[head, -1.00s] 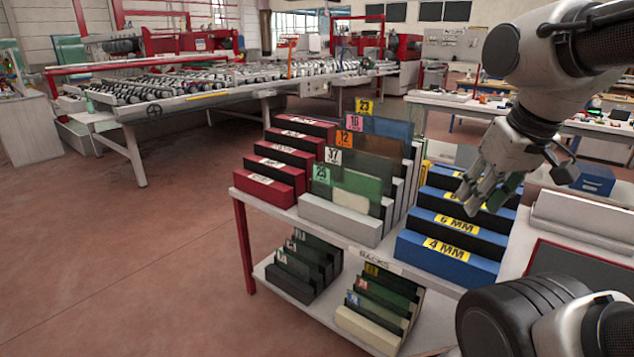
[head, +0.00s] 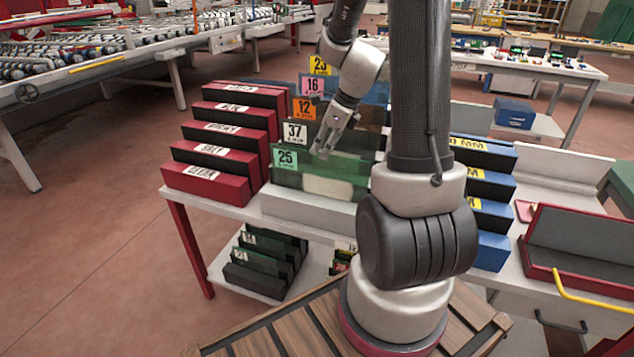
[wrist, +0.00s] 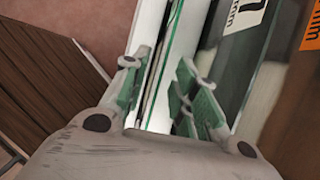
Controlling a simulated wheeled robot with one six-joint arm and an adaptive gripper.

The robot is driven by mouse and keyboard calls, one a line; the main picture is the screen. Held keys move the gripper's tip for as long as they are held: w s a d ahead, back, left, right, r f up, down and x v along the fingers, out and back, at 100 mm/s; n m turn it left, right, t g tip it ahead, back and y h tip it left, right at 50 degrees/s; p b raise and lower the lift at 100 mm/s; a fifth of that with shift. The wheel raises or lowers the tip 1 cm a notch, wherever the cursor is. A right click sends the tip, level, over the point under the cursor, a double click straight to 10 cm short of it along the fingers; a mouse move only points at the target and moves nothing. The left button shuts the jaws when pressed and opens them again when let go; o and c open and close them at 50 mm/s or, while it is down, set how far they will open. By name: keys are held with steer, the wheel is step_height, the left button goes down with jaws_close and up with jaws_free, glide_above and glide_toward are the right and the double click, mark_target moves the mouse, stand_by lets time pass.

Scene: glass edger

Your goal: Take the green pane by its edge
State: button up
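The green pane (head: 348,166), with a green tag reading 25 at its left, stands upright in the front slot of the glass rack on the bench. My gripper (head: 324,150) points down at its top edge in the head view. In the wrist view, the pane shows nearly edge-on as a thin green line (wrist: 163,62) between my two fingers. My gripper (wrist: 163,92) is open, one finger on each side, with visible gaps to the pane. The lower part of the fingers' surroundings is hidden by the gripper body.
Behind stand panes tagged 37 (head: 294,133), 12 (head: 304,109), 16 and 23; the 37 pane is close beside my right finger in the wrist view. Red racks (head: 211,172) stand to the left, blue racks (head: 492,216) to the right. A red-rimmed tray (head: 575,285) lies at right.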

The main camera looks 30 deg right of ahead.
mark_target(313, 163)
steer(key=x, duration=0.7)
steer(key=shift+w+a+f, duration=0.1)
steer(key=shift+w+f, duration=0.05)
steer(key=shift+w, duration=0.25)
jaws_close()
